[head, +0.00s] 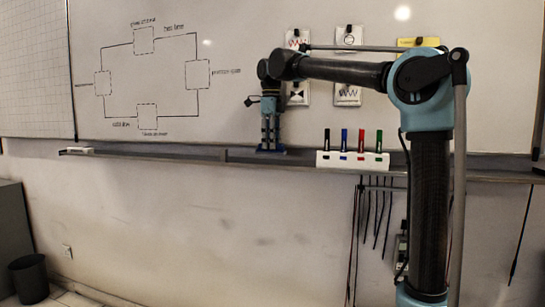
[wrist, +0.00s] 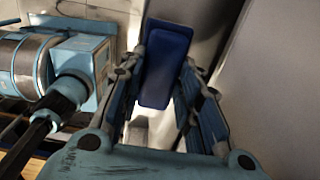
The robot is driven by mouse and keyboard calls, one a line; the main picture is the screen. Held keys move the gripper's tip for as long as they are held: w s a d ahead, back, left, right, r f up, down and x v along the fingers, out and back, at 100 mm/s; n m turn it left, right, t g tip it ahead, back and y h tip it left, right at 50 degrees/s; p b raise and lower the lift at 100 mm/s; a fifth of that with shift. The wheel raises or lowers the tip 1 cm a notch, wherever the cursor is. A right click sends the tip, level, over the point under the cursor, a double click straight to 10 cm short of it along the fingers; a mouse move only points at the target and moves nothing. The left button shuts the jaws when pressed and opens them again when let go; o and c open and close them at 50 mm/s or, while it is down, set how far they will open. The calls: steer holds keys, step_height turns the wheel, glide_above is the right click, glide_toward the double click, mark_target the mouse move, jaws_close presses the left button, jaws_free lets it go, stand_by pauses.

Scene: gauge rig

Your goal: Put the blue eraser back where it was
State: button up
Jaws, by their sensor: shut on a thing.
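The blue eraser (head: 270,151) is at the ledge below the whiteboard, left of the marker holder, in the head view. My gripper (head: 270,142) points down at it and is shut on it. In the wrist view the blue eraser (wrist: 166,62) lies between the two fingers of my gripper (wrist: 162,80). The fingers hide part of its sides. The eraser looks level at the ledge, but I cannot tell whether it touches the surface.
A white holder (head: 352,160) with black, blue, red and green markers stands on the ledge (head: 200,156) to the right. The ledge between is clear. Cards hang on the whiteboard (head: 230,60) behind my arm.

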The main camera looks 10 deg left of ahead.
mark_target(271, 152)
steer(key=shift+s+f, duration=0.1)
steer(key=shift+f, duration=2.1)
steer(key=o, duration=1)
step_height(271, 152, up, 12)
